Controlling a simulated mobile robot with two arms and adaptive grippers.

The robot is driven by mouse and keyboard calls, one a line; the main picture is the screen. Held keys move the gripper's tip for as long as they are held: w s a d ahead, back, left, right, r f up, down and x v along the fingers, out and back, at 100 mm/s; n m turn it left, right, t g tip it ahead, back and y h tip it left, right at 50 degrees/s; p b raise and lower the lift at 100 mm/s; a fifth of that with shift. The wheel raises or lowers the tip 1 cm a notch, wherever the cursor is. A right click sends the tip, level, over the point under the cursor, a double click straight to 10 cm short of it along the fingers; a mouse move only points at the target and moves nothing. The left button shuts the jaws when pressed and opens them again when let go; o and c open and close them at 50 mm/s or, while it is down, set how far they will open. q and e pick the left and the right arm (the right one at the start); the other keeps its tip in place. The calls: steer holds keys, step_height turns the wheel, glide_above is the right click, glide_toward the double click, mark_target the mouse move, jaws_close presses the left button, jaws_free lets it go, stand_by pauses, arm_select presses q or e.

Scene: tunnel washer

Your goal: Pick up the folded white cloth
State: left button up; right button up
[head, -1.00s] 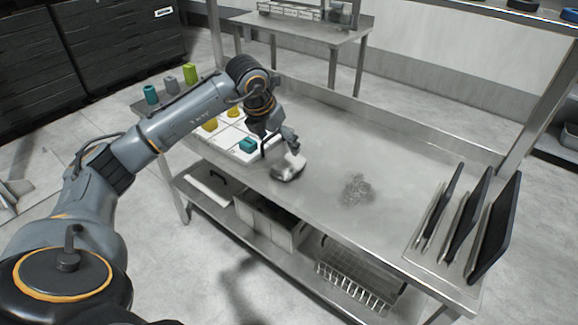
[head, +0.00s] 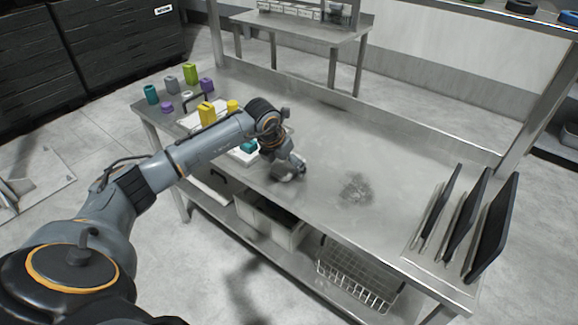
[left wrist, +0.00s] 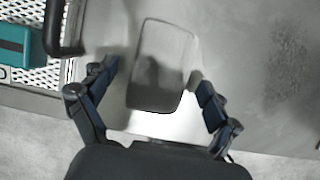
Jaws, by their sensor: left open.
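The folded white cloth (left wrist: 162,52) shows in the left wrist view as a pale grey, rounded rectangle lying flat on the steel table, partly in shadow. My left gripper (left wrist: 153,75) is open, with one finger on each side of the cloth's near part and gaps visible in that view. In the head view my left gripper (head: 290,170) points down over the table near its front edge and largely hides the cloth. Whether the fingers touch the table cannot be told. My right gripper is not in view.
Left of the gripper is a white perforated tray (left wrist: 90,45) with a black handle (left wrist: 55,25) and a teal block (left wrist: 18,45). Several coloured blocks stand farther left. A speckled patch (head: 356,188) lies on the table to the right, before upright dark panels (head: 490,225).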

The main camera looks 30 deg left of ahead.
mark_target(285, 166)
arm_select(q)
steer(key=c, duration=1.2)
steer(key=shift+r, duration=0.15)
steer(key=shift+c, duration=0.2)
steer(key=shift+r, duration=0.25)
steer(key=p+v, duration=0.1)
steer(key=v, duration=0.1)
steer(key=p+v, duration=0.1)
steer(key=p, duration=0.1)
steer(key=shift+w+r, duration=0.25)
steer(key=shift+r, duration=0.25)
steer(key=s+r+p, duration=0.1)
steer(key=r, duration=0.1)
steer(key=s+r+p, duration=0.1)
steer(key=s+p, duration=0.1)
steer(key=shift+r, duration=0.4)
steer(key=s+r, duration=0.4)
steer(key=s, duration=0.6)
steer(key=shift+s+d+r, duration=0.2)
steer(key=shift+d+r, duration=0.1)
steer(key=shift+r, duration=0.05)
